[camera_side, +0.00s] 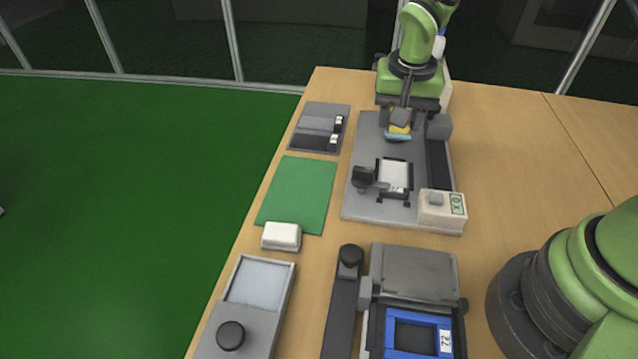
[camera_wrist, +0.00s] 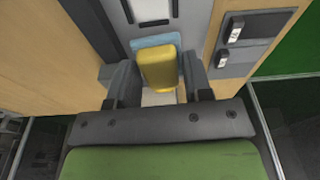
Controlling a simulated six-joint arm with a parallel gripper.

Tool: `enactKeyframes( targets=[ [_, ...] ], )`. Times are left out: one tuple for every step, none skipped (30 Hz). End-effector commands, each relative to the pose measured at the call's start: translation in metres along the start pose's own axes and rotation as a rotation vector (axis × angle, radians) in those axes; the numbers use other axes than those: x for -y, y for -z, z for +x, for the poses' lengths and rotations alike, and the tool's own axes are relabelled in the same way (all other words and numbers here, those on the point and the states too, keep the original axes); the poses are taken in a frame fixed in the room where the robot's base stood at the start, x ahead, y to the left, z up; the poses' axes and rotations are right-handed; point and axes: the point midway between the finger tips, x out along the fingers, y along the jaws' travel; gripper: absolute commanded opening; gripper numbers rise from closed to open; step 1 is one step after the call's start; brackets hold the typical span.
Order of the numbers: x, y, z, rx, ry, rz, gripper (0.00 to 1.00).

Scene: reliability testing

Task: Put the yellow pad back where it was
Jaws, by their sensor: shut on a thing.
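The yellow pad (camera_wrist: 158,68) is between the two fingers of my gripper (camera_wrist: 158,82) in the wrist view, and the gripper is shut on it. A light blue layer (camera_wrist: 155,41) shows at the pad's far end. In the side view my gripper (camera_side: 400,120) is at the back end of a grey base plate (camera_side: 372,133). The yellow pad (camera_side: 399,128) shows below the fingers there, with the light blue layer (camera_side: 397,137) under it. I cannot tell whether the pad touches the plate.
A white-topped fixture (camera_side: 395,175) and a boxed display (camera_side: 442,208) stand on the plate. A grey switch panel (camera_side: 320,128), a green mat (camera_side: 297,193) and a white block (camera_side: 281,236) lie to the left.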

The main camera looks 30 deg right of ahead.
Motion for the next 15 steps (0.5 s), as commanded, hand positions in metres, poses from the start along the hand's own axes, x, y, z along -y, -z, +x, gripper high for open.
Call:
enactKeyframes(
  targets=[
    [0.015, -0.004, -0.001, -0.003, 0.009, -0.052, 0.29],
    [0.025, -0.007, -0.002, -0.004, 0.014, -0.089, 0.29],
    [0.040, -0.012, -0.003, -0.005, 0.022, -0.147, 0.29],
    [0.051, -0.017, -0.004, -0.006, 0.029, -0.194, 0.29],
    [0.064, -0.023, -0.005, -0.006, 0.036, -0.243, 0.29],
    [0.080, -0.032, -0.008, -0.006, 0.045, -0.309, 0.29],
    [0.091, -0.038, -0.009, -0.007, 0.053, -0.358, 0.29],
    [0.102, -0.046, -0.011, -0.007, 0.060, -0.405, 0.29],
    [0.116, -0.056, -0.013, -0.006, 0.070, -0.465, 0.29],
    [0.125, -0.063, -0.015, -0.005, 0.077, -0.506, 0.29],
    [0.134, -0.070, -0.017, -0.006, 0.084, -0.545, 0.29],
    [0.143, -0.079, -0.019, -0.004, 0.091, -0.590, 0.29],
    [0.149, -0.085, -0.020, -0.003, 0.096, -0.620, 0.29],
    [0.154, -0.090, -0.022, -0.003, 0.101, -0.646, 0.29],
    [0.160, -0.097, -0.023, -0.003, 0.107, -0.675, 0.29]
  ],
)
